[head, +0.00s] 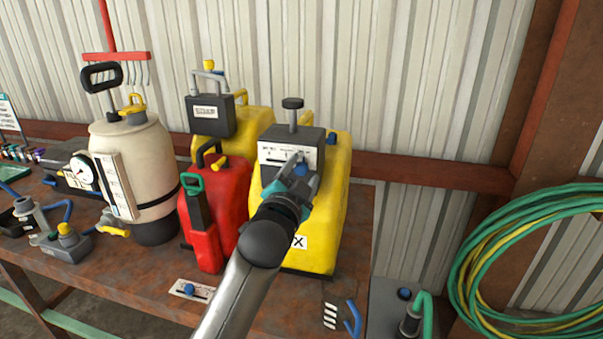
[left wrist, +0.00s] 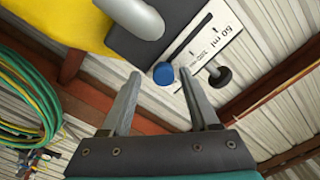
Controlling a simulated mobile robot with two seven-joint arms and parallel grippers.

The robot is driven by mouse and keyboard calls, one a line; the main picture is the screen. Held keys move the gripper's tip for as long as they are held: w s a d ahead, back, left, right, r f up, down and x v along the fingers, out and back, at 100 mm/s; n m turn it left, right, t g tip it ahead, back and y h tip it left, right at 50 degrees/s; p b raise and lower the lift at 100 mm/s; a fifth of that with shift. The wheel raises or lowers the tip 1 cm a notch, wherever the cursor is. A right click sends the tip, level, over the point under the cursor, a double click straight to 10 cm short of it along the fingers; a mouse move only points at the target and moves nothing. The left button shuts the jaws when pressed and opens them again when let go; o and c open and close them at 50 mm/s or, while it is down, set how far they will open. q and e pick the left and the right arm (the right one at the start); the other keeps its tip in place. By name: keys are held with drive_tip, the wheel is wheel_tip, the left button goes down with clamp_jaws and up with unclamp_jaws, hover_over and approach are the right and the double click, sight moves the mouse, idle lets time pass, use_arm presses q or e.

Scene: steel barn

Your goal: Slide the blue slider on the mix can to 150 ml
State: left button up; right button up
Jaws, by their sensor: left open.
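The mix can is the yellow can (head: 328,225), upright on the bench, its front label partly hidden by my arm. A dark box on its top carries a white scale plate (head: 272,150), which also shows in the left wrist view (left wrist: 224,42) with "50 ml" readable and smaller print unclear. The blue slider (head: 302,170) is a round knob by the plate. In the left wrist view the blue slider (left wrist: 163,73) appears between the fingertips. My left gripper (head: 297,164) is open at the plate; contact with the knob cannot be told. My right gripper is out of view.
A red can (head: 232,205) stands close left of the mix can, with another yellow can (head: 258,120) behind. A cream sprayer tank (head: 135,150) stands further left. A coiled green hose (head: 475,270) hangs at right. A small plate with a blue knob (head: 189,289) lies in front.

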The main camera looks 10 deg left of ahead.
use_arm(q)
drive_tip(key=s, duration=1.5)
drive_tip(key=shift+a, duration=0.3)
drive_tip(key=shift+s, duration=0.1)
